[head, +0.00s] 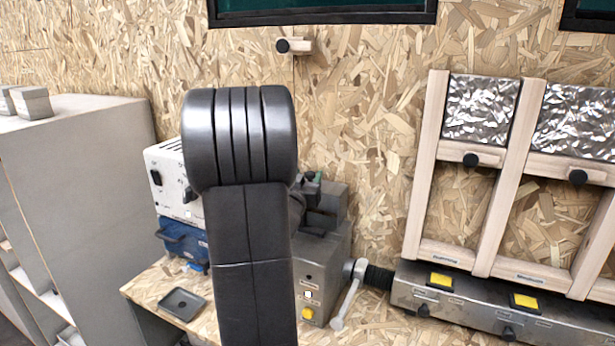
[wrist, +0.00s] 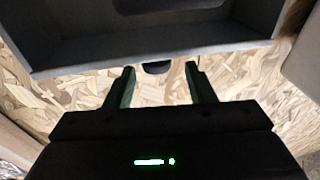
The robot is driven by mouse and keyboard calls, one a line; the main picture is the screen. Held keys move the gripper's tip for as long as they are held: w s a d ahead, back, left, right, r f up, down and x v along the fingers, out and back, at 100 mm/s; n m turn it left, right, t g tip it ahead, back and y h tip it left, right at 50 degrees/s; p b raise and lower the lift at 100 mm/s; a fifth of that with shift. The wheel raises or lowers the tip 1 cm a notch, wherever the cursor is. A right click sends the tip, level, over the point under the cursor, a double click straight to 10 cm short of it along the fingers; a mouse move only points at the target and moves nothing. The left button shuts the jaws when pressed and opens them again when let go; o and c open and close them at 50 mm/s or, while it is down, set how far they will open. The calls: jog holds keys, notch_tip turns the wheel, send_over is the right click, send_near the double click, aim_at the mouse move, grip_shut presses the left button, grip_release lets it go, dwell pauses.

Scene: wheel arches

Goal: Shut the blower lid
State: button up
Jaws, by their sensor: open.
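The blower, a grey metal box (head: 318,272) with a yellow button on its front, stands on the wooden bench right of my arm in the head view. My arm hides much of its top and left side, so I cannot tell the lid's position there. In the wrist view a grey, shallow, walled part (wrist: 150,48), perhaps the blower's lid or open top, spans the top. A dark knob (wrist: 156,67) shows at its lower edge. My gripper (wrist: 160,72) is open, its two fingers on either side of the knob, with nothing visibly gripped.
A white and blue unit (head: 170,180) stands left of the blower, partly behind my arm. A small dark tray (head: 182,303) lies on the bench (head: 150,287). A lever (head: 346,305) and black hose (head: 378,277) join a long metal box (head: 460,305) at right.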

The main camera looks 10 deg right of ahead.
jog(key=b+v, duration=0.2)
jog(key=v, duration=1)
jog(key=shift+s, duration=0.35)
jog(key=shift+w, duration=0.1)
jog(key=p+x, duration=0.3)
jog(key=x, duration=1.1)
jog(key=shift+r, duration=0.15)
jog(key=shift+p, duration=0.3)
jog(key=shift+f, duration=0.2)
jog(key=shift+a+f+b, duration=0.1)
jog(key=shift+b, duration=0.45)
